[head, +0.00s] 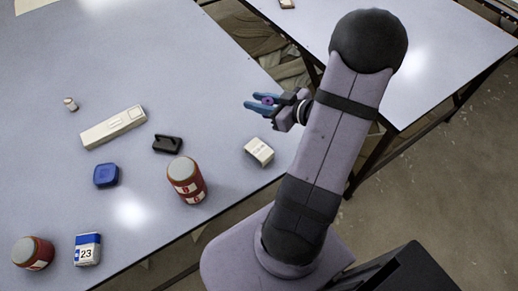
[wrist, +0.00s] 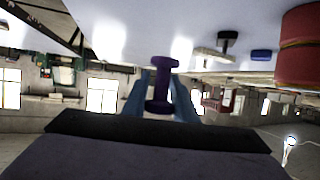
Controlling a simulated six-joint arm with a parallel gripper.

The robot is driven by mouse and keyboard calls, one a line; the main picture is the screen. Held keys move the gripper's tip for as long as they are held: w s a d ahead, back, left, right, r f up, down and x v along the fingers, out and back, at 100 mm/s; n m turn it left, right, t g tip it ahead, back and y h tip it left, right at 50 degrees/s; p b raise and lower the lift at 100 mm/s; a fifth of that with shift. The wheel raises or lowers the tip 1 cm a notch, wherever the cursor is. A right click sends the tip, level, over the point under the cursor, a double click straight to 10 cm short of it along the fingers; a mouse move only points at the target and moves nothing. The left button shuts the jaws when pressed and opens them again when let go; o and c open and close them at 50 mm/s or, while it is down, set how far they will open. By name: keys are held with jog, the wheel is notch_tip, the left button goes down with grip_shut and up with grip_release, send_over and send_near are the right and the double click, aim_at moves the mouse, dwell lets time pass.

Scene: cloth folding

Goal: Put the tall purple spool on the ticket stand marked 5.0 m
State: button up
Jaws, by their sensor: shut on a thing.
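My gripper (head: 262,104) is shut on the purple spool (head: 268,100), holding it near the table's right edge in the head view. In the wrist view the spool (wrist: 161,86) shows a narrow middle and wider ends, between the blue fingers (wrist: 161,98). No 5.0 m mark is readable, so I cannot tell which thing is that stand. A small white block (head: 259,152) with faint, unreadable print lies below my gripper in the head view. A black piece (head: 167,144) lies farther left; it also shows in the wrist view (wrist: 228,36).
Two red jars with grey lids (head: 187,180) (head: 33,253) stand on the grey table (head: 190,70). A blue-white box marked 23 (head: 87,249), a blue block (head: 106,175), a long white box (head: 113,127) and a small pale piece (head: 70,104) lie about. The table's upper part is clear.

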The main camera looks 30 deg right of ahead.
aim_at(249, 146)
jog(key=s+a+f+n+g+y, duration=0.1)
jog(key=s+a+n+g+y, duration=0.15)
jog(key=a, duration=0.35)
jog(key=shift+n+t+y, duration=0.25)
jog(key=shift+t, duration=0.2)
jog(key=shift+s+d+f+b, duration=0.15)
jog(key=shift+f+b, duration=0.1)
jog(key=shift+f, duration=2.3)
jog(key=shift+s+d+f+b, duration=0.1)
jog(key=shift+f+b, duration=0.1)
jog(key=shift+f, duration=2.35)
jog(key=shift+f, duration=0.15)
jog(key=o, duration=1)
jog(key=shift+r, duration=0.2)
jog(key=v, duration=1.2)
jog(key=shift+b, duration=0.3)
